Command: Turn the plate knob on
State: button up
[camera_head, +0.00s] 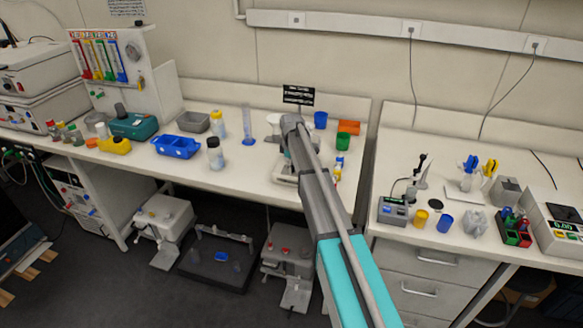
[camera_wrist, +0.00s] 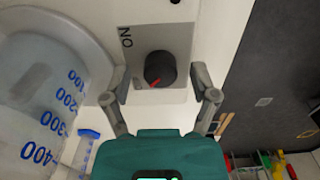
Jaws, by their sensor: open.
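The black round plate knob (camera_wrist: 160,68) shows in the wrist view on a grey panel (camera_wrist: 176,95). Its red mark points down and slightly left. The letters "ON" (camera_wrist: 126,37) are printed sideways to the left of the knob. My gripper (camera_wrist: 160,80) is open, with one finger on each side of the knob and a visible gap on both sides. Whether the fingertips are level with the knob in depth I cannot tell. In the head view, my arm reaches over the device (camera_head: 284,178) on the bench and hides much of it, including the knob.
A large clear vessel with blue graduations (camera_wrist: 42,105) stands close to my left finger. In the head view, a blue cup (camera_head: 320,120), an orange box (camera_head: 348,127) and a green cup (camera_head: 343,142) stand to the right. A blue-based cylinder (camera_head: 248,125) stands to the left.

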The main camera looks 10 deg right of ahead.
grip_shut()
jog(key=shift+m, duration=0.4)
jog(key=m, duration=1.2)
jog(key=shift+m, duration=0.3)
jog(key=m, duration=0.4)
jog(key=shift+m, duration=0.3)
